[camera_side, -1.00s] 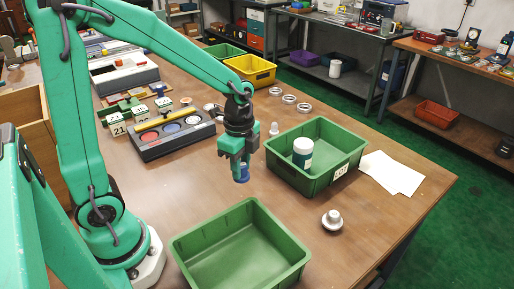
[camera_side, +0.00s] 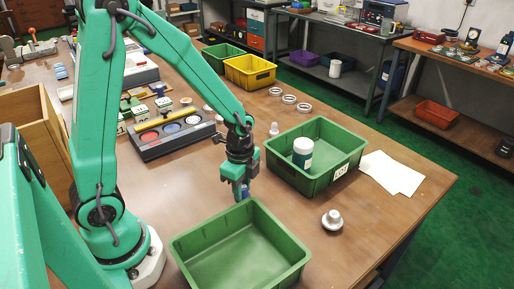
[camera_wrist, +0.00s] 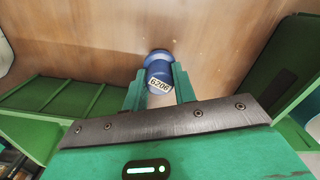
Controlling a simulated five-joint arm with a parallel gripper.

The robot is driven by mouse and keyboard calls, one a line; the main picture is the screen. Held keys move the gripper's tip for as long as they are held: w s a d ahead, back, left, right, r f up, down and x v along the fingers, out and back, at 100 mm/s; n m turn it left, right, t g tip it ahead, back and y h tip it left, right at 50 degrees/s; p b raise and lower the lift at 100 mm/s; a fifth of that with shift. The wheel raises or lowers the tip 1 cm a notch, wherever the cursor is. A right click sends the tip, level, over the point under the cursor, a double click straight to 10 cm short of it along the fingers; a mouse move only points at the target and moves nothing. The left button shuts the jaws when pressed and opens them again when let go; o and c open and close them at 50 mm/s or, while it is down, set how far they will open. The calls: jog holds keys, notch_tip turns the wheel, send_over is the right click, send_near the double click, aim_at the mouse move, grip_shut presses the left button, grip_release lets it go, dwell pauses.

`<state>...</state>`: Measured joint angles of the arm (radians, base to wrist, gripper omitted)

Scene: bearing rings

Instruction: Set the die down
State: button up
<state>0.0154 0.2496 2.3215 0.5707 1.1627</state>
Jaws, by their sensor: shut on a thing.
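The die is a small blue piece with a white label reading 6206. It shows between the fingertips in the wrist view (camera_wrist: 158,66), with brown table top beyond it. In the side view only a bit of its blue (camera_side: 245,193) shows below the jaws, partly hidden by the fingers and the near bin's rim. My gripper (camera_side: 240,188) points down and is shut on the die, low over the table (camera_side: 205,200). I cannot tell whether the die touches the table.
An empty green bin (camera_side: 190,238) stands close in front of my gripper. Another green bin (camera_side: 290,178) holding a white-and-green jar (camera_side: 303,155) is to the right. A flanged metal piece (camera_side: 332,219) lies right of the bins. A tray of coloured discs (camera_side: 160,152) lies behind left.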

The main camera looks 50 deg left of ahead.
jog(key=shift+f, duration=0.85)
jog(key=shift+f, duration=0.15)
jog(key=o, duration=1.1)
jog(key=shift+c, duration=0.2)
jog(key=shift+r, duration=0.2)
notch_tip(320, 180, up, 12)
jog(key=shift+r, duration=0.1)
